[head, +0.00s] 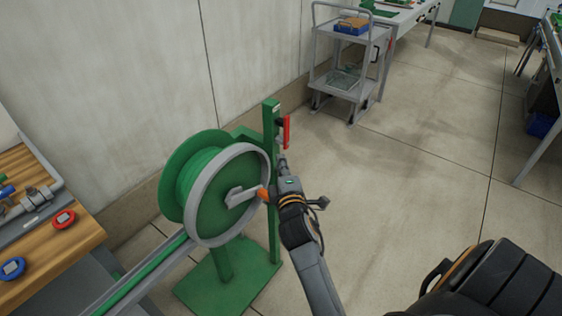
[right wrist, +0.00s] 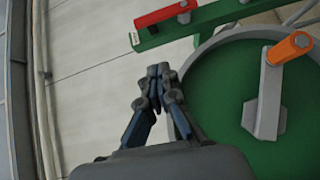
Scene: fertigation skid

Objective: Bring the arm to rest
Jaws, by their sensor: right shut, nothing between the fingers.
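My right gripper (head: 283,165) is shut and empty. It is beside the right side of a green hose reel (head: 213,190), near the green post (head: 271,150). In the right wrist view my right gripper (right wrist: 157,78) has its fingers together, with nothing between them, left of the reel's grey rim (right wrist: 205,50). The reel's crank has an orange grip (head: 264,195), which also shows in the right wrist view (right wrist: 290,48), apart from the fingers. A red lever (head: 287,131) is on the post. My left gripper is out of view.
A wooden bench (head: 40,245) with red and blue round devices is at the left. A grey cart (head: 347,85) with a blue bin stands at the back by the wall. The concrete floor (head: 420,170) right of the reel is open.

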